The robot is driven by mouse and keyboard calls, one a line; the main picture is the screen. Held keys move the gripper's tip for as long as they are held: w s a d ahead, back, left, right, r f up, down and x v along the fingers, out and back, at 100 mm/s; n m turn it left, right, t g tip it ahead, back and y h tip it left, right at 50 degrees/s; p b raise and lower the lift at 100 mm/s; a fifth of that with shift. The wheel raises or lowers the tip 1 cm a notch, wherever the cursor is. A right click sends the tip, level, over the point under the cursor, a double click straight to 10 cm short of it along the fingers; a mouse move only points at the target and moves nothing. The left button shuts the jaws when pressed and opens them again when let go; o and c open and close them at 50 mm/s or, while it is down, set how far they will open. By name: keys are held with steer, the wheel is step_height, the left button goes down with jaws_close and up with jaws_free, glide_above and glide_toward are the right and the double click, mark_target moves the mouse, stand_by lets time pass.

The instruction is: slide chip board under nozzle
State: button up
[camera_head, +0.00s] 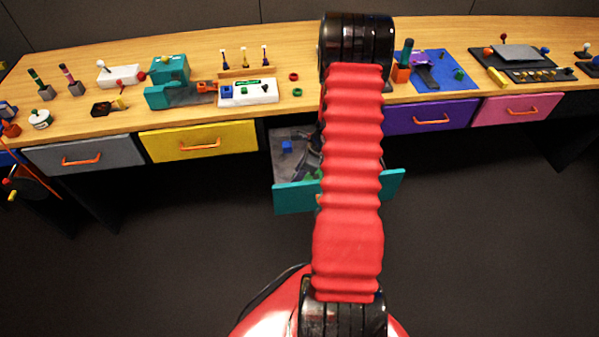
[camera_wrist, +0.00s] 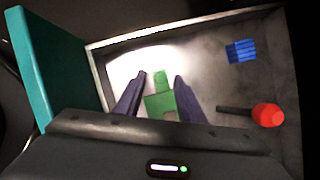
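My gripper (camera_wrist: 161,77) is open over the inside of an open drawer (camera_wrist: 150,38) in the wrist view. A green notched piece (camera_wrist: 165,103) lies between and partly under its fingers. I cannot tell whether they touch it. No piece is clearly recognisable as the chip board. On the bench in the head view, a white board (camera_head: 262,97) carries several small coloured pieces. A teal machine (camera_head: 168,72) with a dark base and an orange block stands left of it; I cannot tell whether it holds the nozzle. In the head view my arm hides most of the gripper.
The drawer, with its teal front (camera_head: 297,198), stands out below the bench. It also holds a blue block (camera_wrist: 241,51) and a red knob (camera_wrist: 268,115) on a dark stem. Closed yellow (camera_head: 185,136) and purple (camera_head: 405,117) drawers flank it. The floor in front is clear.

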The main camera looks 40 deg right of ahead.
steer(key=shift+c, duration=0.3)
jaws_close()
stand_by(0.5)
